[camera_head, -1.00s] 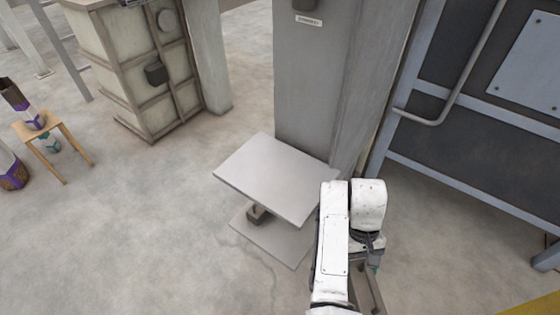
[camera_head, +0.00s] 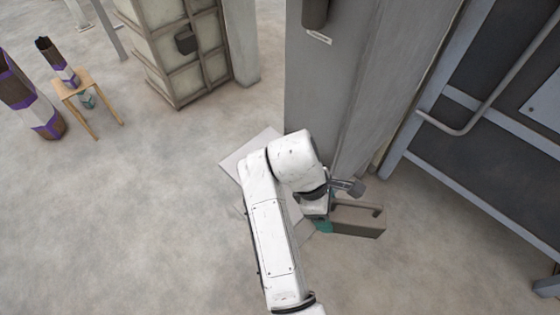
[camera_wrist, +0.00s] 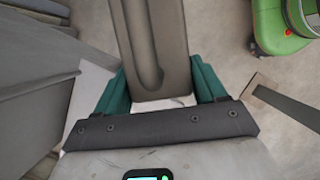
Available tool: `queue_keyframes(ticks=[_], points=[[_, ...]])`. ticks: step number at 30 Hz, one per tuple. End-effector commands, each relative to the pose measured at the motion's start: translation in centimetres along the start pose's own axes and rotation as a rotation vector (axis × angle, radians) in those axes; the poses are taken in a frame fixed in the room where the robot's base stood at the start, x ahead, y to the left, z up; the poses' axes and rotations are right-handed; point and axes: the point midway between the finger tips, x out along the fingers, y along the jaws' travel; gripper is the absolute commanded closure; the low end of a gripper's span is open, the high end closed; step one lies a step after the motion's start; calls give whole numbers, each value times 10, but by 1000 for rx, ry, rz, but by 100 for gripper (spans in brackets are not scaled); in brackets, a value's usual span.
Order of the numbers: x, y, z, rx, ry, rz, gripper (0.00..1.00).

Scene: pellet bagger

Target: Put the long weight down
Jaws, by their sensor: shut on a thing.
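The long weight (camera_head: 360,222) is a grey-brown bar with a handle recess. In the head view it sticks out to the right from my gripper (camera_head: 324,224), in front of the grey column. In the wrist view the long weight (camera_wrist: 155,45) runs away from me between the teal fingers of my gripper (camera_wrist: 161,80), which is shut on it. A pale flat-topped stand (camera_head: 246,153) is mostly hidden behind my arm in the head view. I cannot tell whether the weight is over its top or touching it.
A grey column (camera_head: 330,95) rises right behind the stand. A dark panel with a rail (camera_head: 470,128) is at the right. A wooden stool (camera_head: 88,88) and a purple-banded container (camera_head: 30,95) are at the left.

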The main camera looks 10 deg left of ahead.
Motion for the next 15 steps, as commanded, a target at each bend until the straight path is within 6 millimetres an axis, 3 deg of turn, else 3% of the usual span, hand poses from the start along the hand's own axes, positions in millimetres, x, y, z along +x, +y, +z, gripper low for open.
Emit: queue_keyframes(ticks=[1,6,15], points=[[-24,-5,-4,-96,-3,47,100],[-72,-27,-29,-429,-2,184,100],[-114,-62,-58,-777,0,327,100]])
